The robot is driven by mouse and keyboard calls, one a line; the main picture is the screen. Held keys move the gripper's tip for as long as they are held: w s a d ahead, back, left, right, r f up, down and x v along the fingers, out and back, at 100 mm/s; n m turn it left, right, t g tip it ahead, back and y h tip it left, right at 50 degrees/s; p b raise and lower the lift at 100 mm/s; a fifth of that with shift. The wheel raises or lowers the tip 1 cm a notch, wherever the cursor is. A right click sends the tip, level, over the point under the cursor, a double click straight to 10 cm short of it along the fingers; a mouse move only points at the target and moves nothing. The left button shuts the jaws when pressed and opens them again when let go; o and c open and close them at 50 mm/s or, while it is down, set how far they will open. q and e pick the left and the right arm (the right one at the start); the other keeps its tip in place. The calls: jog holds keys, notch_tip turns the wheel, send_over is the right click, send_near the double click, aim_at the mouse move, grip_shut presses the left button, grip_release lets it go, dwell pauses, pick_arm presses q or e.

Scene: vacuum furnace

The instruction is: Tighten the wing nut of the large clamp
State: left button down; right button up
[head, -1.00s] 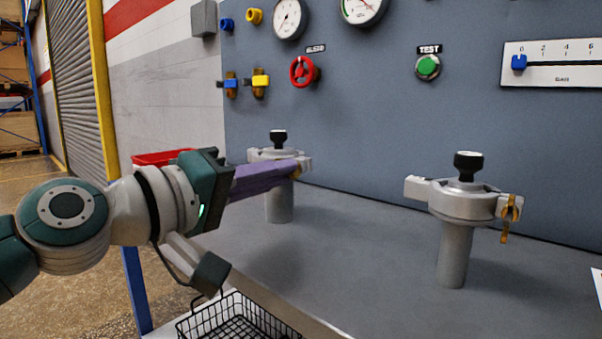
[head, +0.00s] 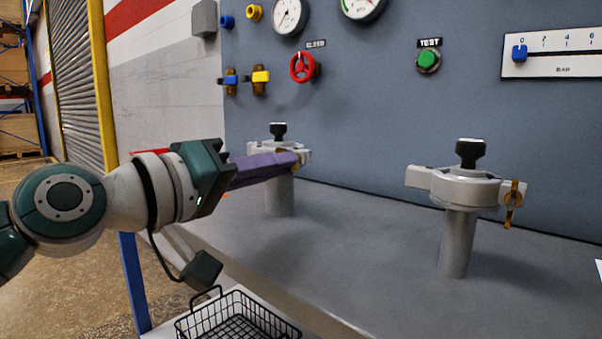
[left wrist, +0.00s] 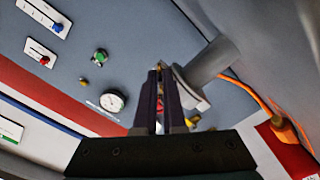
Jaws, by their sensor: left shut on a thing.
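Two grey clamps with black-knobbed tops sit on posts on the bench. The left clamp (head: 258,148) is partly hidden by my left gripper (head: 297,159), whose long purple fingers reach its right side. The fingers are shut on that clamp's brass wing nut (head: 284,154), which is mostly covered. In the left wrist view the purple fingers (left wrist: 158,72) point at the grey clamp (left wrist: 192,92) beside its post. The right clamp (head: 465,188) stands free, with its own brass wing nut (head: 513,203) hanging at its right end. My right gripper is not in view.
A grey panel behind carries gauges (head: 290,15), a red handwheel (head: 303,67), a green TEST button (head: 428,60) and a slider (head: 519,53). A black wire basket (head: 238,318) is below the bench's front edge. The bench between the clamps is clear.

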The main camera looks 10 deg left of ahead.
pick_arm(q)
jog(key=m+b, duration=0.2)
jog(key=m, duration=0.2)
jog(key=shift+f+m, duration=0.15)
jog(key=shift+m, duration=0.25)
jog(key=shift+w+a+m+b, duration=0.1)
jog(key=shift+m+b, duration=0.45)
jog(key=shift+m, duration=1.75)
jog(key=c, duration=1)
grip_release()
